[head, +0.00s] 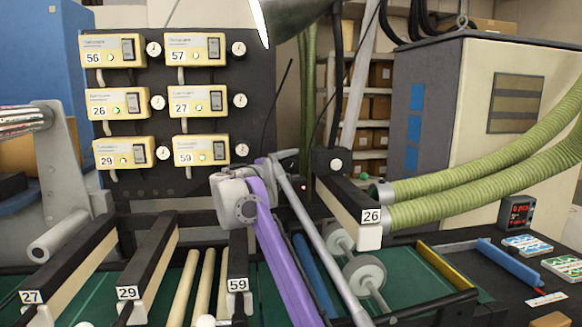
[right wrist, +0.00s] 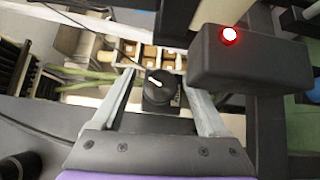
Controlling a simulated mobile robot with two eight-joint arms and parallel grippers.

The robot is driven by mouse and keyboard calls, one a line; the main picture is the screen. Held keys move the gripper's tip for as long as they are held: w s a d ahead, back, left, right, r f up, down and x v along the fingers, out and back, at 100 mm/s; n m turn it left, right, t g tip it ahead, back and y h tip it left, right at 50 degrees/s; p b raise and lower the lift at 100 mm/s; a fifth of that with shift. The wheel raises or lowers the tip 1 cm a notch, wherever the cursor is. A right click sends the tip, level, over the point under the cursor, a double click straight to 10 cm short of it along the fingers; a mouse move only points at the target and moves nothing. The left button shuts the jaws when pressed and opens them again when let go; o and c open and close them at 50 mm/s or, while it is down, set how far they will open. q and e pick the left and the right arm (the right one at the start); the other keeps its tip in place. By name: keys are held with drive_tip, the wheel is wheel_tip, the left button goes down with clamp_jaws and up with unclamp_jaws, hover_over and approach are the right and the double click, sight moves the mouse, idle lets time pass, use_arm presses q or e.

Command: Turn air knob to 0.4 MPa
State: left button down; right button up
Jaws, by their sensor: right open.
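The air knob (right wrist: 158,93) is a round black knob with a white pointer mark, in the middle of the right wrist view. My right gripper (right wrist: 160,73) is open, with one pale finger on each side of the knob and visible gaps. In the head view my right gripper (head: 291,158) is at the end of the purple arm, left of a black block with a round white face (head: 335,164). I cannot tell if the knob is on that block, and no pressure value is readable. My left gripper is not in view.
A dark box with a glowing red light (right wrist: 229,36) is close beside the right finger. A dark panel (head: 210,80) carries several yellow controllers and small gauges. Green hoses (head: 480,165) run to the right. Labelled arms, including 26 (head: 350,205), stand over the green bed.

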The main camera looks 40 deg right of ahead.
clamp_jaws()
drive_tip(key=shift+s+r+m+y+p, duration=0.1)
drive_tip(key=shift+r+m+y+p, duration=0.25)
drive_tip(key=shift+p, duration=0.45)
drive_tip(key=shift+m+y, duration=0.45)
drive_tip(key=shift+w+f+m+y, duration=0.4)
drive_tip(key=shift+m+y, duration=0.1)
drive_tip(key=shift+y, duration=0.1)
drive_tip(key=shift+s+y, duration=0.25)
drive_tip(key=shift+y, duration=0.05)
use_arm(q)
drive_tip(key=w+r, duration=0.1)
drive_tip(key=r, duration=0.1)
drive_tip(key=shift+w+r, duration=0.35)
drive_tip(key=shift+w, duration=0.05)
use_arm(e)
drive_tip(key=shift+m, duration=0.3)
drive_tip(key=shift+f, duration=0.1)
